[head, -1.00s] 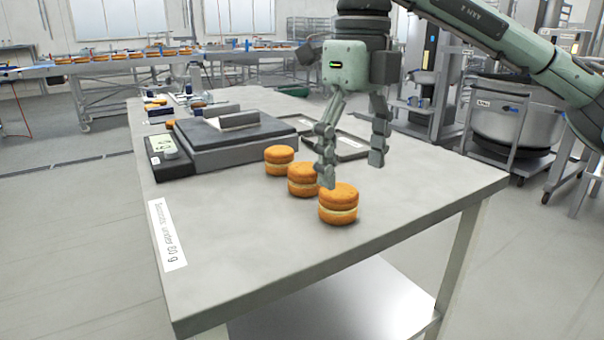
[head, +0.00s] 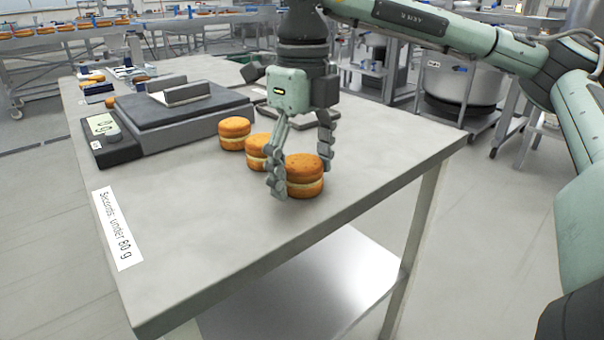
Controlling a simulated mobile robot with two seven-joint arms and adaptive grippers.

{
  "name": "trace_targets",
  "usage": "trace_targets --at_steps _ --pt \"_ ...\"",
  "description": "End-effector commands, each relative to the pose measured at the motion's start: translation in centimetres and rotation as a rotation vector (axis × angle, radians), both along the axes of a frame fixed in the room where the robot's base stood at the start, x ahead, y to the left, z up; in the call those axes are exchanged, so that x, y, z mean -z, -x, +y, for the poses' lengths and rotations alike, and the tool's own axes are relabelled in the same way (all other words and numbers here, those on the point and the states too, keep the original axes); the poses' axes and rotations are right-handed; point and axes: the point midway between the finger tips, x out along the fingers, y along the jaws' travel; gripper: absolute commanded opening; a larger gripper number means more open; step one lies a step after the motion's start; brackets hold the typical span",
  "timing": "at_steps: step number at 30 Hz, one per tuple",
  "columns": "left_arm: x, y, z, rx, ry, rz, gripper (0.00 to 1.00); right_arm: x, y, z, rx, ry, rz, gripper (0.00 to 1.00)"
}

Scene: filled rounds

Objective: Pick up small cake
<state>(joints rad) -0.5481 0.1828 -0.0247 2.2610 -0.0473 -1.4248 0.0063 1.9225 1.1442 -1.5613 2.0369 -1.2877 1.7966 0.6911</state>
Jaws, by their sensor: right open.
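Three small filled cakes, golden with a pale cream layer, stand in a slanting row on the steel table (head: 200,230). The nearest cake (head: 305,177) is at the right end of the row. The middle cake (head: 256,150) is partly hidden behind my right gripper's finger. The far cake (head: 235,133) stands clear at the left. My right gripper (head: 301,175) points down, open, with one finger at the left of the nearest cake and the other at its far right side. I cannot tell whether the fingers touch it. My left gripper is not in view.
A scale (head: 185,118) with a display (head: 103,127) stands left of the cakes. A label (head: 118,229) reading "Seconds: under 80 g" lies near the left edge. The table's front is clear. A conveyor with cakes (head: 80,32) runs behind.

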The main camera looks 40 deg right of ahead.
Motion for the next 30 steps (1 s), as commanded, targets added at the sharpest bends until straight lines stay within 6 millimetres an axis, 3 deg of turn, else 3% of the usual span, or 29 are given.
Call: trace_targets --at_steps 4,13,23,30 --pt "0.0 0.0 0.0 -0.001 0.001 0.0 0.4 0.0 0.0 0.0 0.0 0.0 0.0 0.76" --pt "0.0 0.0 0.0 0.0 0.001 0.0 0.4 0.0 0.0 0.0 0.0 0.0 0.0 0.4" --pt "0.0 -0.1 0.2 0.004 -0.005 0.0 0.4 -0.2 0.0 0.0 0.0 0.0 0.0 0.4" --pt "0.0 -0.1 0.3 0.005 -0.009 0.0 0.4 -2.3 -0.1 0.1 0.0 -0.003 -0.002 0.4"
